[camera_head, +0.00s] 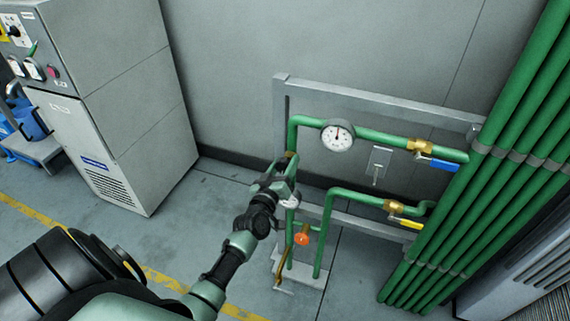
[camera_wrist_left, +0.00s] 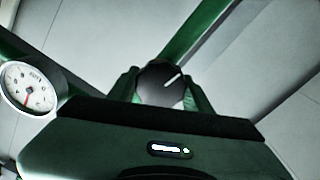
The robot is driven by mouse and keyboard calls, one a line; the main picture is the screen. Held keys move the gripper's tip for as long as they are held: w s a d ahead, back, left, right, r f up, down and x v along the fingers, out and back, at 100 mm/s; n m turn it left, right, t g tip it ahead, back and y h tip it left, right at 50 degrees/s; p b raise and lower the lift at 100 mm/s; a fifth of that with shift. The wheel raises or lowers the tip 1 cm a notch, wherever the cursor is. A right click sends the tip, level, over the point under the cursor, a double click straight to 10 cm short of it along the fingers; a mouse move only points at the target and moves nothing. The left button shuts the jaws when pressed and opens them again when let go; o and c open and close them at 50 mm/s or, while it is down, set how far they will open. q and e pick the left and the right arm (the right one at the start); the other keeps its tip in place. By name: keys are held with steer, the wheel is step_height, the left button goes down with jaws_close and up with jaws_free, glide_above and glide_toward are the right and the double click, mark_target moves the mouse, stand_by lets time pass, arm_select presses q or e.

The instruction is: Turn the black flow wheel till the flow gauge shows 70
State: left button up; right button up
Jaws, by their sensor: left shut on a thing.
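The black flow wheel (camera_wrist_left: 161,83) shows in the left wrist view, with a white mark pointing to its upper right. My left gripper (camera_wrist_left: 163,88) is shut on the wheel, one finger on each side of it. In the head view my left gripper (camera_head: 281,183) is at the left green pipe and hides the wheel. The round white flow gauge (camera_head: 338,135) sits on the upper pipe. Its needle points roughly up, but the numbers are too small to read. A gauge (camera_wrist_left: 29,87) also shows at the left of the left wrist view. My right gripper is not in view.
A blue-handled valve (camera_head: 438,164) and a yellow-handled valve (camera_head: 405,221) sit on the pipes to the right. An orange knob (camera_head: 302,239) is below my gripper. A grey cabinet (camera_head: 120,110) stands at the left. Several green pipes (camera_head: 490,150) rise at the right.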

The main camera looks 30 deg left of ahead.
arm_select(q)
steer(key=n, duration=0.3)
steer(key=shift+f+n, duration=0.1)
steer(key=shift+n, duration=0.3)
steer(key=shift+n+b, duration=0.35)
steer(key=shift+n, duration=1.55)
steer(key=o, duration=1.4)
steer(key=shift+a, duration=0.1)
steer(key=shift+c, duration=0.2)
steer(key=shift+s, duration=0.1)
steer(key=v, duration=0.7)
steer(key=shift+s, duration=0.35)
steer(key=shift+f, duration=0.1)
